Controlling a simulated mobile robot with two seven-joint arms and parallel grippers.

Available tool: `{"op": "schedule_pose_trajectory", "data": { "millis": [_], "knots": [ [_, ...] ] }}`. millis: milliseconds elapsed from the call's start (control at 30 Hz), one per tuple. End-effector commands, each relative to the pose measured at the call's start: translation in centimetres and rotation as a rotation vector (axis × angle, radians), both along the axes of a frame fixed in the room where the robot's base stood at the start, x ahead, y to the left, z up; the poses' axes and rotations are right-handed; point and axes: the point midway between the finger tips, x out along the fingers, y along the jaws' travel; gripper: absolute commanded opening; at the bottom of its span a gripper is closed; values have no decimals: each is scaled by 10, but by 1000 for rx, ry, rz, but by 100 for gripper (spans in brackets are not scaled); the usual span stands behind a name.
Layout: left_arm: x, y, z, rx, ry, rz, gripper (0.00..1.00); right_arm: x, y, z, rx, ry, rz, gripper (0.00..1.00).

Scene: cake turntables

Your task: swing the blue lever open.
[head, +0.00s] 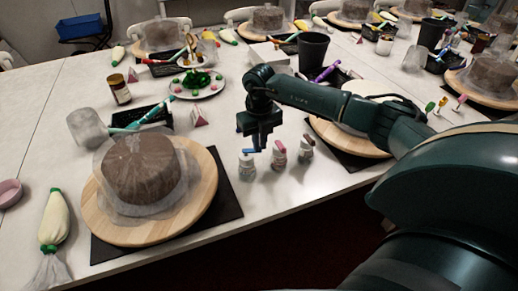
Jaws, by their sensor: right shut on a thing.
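Three small pale jars or fittings stand in a row at the middle of the table, each with a coloured top lever. The left one (247,166) has the blue lever (246,151), the middle one a pink lever (279,147), the right one a red-brown lever (308,139). My right gripper (257,148) points down at the blue lever and is shut on it; its fingers hide part of the lever. How far the lever is turned is hard to tell. My left gripper is not in view.
A brown cake (143,168) under clear wrap stands on a wooden turntable (203,206) at the left. Another turntable (335,141) lies partly behind my right arm. A black cup (313,52) and a green-topped plate (180,93) stand farther back. The table front is clear below the jars.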

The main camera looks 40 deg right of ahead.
Motion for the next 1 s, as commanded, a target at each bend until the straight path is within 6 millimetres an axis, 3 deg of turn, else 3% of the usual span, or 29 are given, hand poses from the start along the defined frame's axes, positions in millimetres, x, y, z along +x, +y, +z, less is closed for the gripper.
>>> {"op": "schedule_pose_trajectory", "data": {
  "millis": [500, 1000],
  "knots": [
    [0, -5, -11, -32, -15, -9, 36, 16, -7, -1, 0, 0, 386, 0],
    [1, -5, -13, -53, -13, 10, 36, 20, -8, 0, 0, 0, 489, 0]
  ]
}}
